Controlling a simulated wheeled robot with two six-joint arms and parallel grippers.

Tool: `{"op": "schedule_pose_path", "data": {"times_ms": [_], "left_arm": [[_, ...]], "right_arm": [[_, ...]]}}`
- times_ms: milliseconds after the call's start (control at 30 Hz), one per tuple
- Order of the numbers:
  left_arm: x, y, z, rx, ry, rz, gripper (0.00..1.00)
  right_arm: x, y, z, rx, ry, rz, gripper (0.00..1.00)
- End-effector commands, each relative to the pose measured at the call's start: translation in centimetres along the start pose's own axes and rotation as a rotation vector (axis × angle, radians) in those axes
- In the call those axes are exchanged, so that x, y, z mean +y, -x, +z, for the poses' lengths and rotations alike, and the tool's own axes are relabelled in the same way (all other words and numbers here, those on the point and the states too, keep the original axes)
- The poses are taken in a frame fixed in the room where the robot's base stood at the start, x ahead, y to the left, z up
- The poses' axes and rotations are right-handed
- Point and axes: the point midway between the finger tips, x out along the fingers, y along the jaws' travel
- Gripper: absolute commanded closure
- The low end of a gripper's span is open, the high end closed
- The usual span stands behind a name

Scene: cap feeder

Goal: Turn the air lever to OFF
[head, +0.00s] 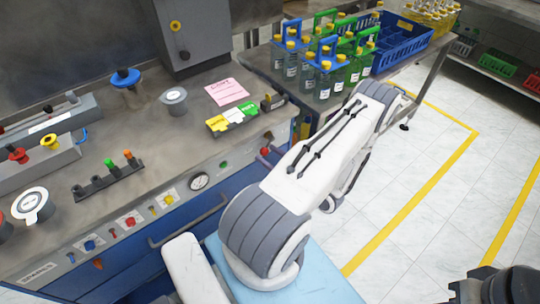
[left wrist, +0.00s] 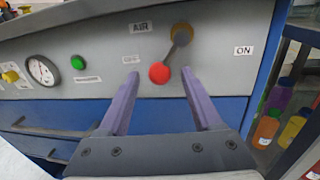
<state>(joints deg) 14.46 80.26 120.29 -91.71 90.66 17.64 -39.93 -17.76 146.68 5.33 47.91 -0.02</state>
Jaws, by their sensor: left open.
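The air lever (left wrist: 171,53) is on the grey front panel in the left wrist view. Its red ball end (left wrist: 159,72) points down and left from its round pivot (left wrist: 182,33), close to the OFF label (left wrist: 131,59). The ON label (left wrist: 243,50) is to the right and the AIR label (left wrist: 140,27) above. My left gripper (left wrist: 160,78) is open, with one finger on each side of the red ball and a gap to each. In the head view the red ball (head: 265,151) shows beside my arm, which hides the left gripper. A dark part of mine, probably the right gripper (head: 495,287), shows at bottom right.
A pressure gauge (left wrist: 42,70) and green button (left wrist: 78,62) are left of the lever. Bottles with yellow caps (head: 325,82) stand in carriers at the back, near a blue crate (head: 405,50). Tiled floor is free on the right.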

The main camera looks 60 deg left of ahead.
Motion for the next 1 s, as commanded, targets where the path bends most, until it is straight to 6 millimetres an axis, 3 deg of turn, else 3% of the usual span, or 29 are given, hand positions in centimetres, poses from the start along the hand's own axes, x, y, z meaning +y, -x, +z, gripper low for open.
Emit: {"op": "schedule_pose_path", "data": {"times_ms": [67, 100, 200, 267, 600, 867, 900, 967, 1000], "left_arm": [[0.0, 0.02, -0.01, 0.0, 0.0, 0.0, 0.34], [0.0, 0.02, -0.01, 0.0, 0.0, 0.0, 0.41], [0.0, 0.03, -0.01, 0.0, 0.0, 0.0, 0.8], [0.0, 0.04, -0.01, 0.0, 0.0, 0.0, 1.0], [0.67, -0.07, 0.4, -0.024, -0.15, 0.002, 1.0], [0.71, -0.07, 0.43, -0.026, -0.16, 0.003, 1.0], [0.71, -0.06, 0.43, -0.026, -0.159, 0.003, 0.52], [0.71, -0.06, 0.43, -0.026, -0.159, 0.003, 0.34], [0.7, -0.06, 0.43, -0.026, -0.159, 0.003, 0.34]], "right_arm": [[0.0, -0.01, 0.0, 0.0, 0.0, 0.0, 1.0], [0.0, -0.01, 0.0, 0.0, 0.0, 0.0, 1.0], [0.0, -0.01, 0.0, 0.0, 0.0, 0.0, 1.0], [0.0, -0.01, 0.0, 0.0, 0.0, 0.0, 1.0], [-0.02, 0.22, -0.01, 0.0, 0.0, 0.0, 1.0], [-0.01, 0.19, -0.01, 0.0, 0.0, 0.0, 1.0], [-0.01, 0.19, -0.01, 0.0, 0.0, 0.0, 1.0], [-0.01, 0.19, -0.01, 0.0, 0.0, 0.0, 1.0], [-0.01, 0.19, -0.01, 0.0, 0.0, 0.0, 1.0]]}}
